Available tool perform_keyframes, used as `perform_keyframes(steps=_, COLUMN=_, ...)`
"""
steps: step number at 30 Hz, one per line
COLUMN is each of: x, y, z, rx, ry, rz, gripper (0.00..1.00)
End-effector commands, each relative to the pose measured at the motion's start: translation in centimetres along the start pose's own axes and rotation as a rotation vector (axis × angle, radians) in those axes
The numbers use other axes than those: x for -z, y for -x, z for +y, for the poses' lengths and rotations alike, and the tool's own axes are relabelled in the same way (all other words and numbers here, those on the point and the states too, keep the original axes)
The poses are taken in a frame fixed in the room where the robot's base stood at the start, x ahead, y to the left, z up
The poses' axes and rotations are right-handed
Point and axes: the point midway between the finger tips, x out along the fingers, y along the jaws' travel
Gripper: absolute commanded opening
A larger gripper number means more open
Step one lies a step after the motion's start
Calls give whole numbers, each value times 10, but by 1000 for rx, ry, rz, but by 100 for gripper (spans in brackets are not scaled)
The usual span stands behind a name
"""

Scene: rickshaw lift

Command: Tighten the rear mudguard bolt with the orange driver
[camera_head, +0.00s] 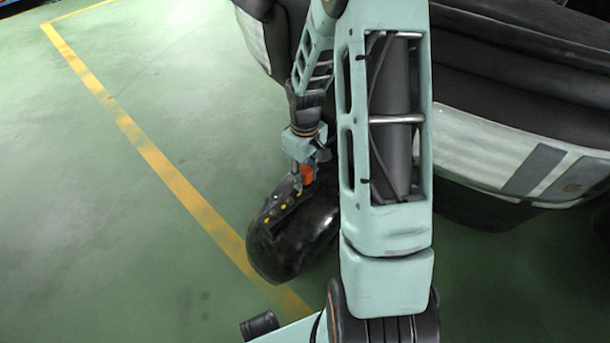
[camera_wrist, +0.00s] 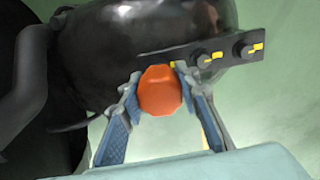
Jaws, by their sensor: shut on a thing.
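The orange driver (camera_wrist: 160,92) is between the blue-grey fingers of my gripper (camera_wrist: 157,78), which is shut on its handle. In the head view the driver's orange handle (camera_head: 307,173) shows just below my gripper (camera_head: 301,165), at the top end of the black mudguard (camera_head: 300,240). The glossy mudguard (camera_wrist: 150,25) fills the upper middle of the wrist view. A dark bracket strip (camera_wrist: 228,54) on it carries bolts with yellow marks, including a near bolt (camera_wrist: 204,61) and an outer bolt (camera_wrist: 246,50). The driver's tip is hidden, so I cannot tell whether it sits on a bolt.
The rickshaw's dark body with a pale panel (camera_head: 480,150) stands close on the right. Green floor with a yellow line (camera_head: 150,150) is clear on the left. A dark rounded part (camera_wrist: 25,90) is at the left of the wrist view.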

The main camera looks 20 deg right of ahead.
Motion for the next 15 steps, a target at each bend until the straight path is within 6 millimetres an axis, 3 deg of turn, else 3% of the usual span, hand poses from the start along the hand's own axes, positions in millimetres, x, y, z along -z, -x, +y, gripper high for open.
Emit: perform_keyframes(steps=15, x=0, y=-11, z=0, rx=-1, ry=0, rz=1, gripper=1)
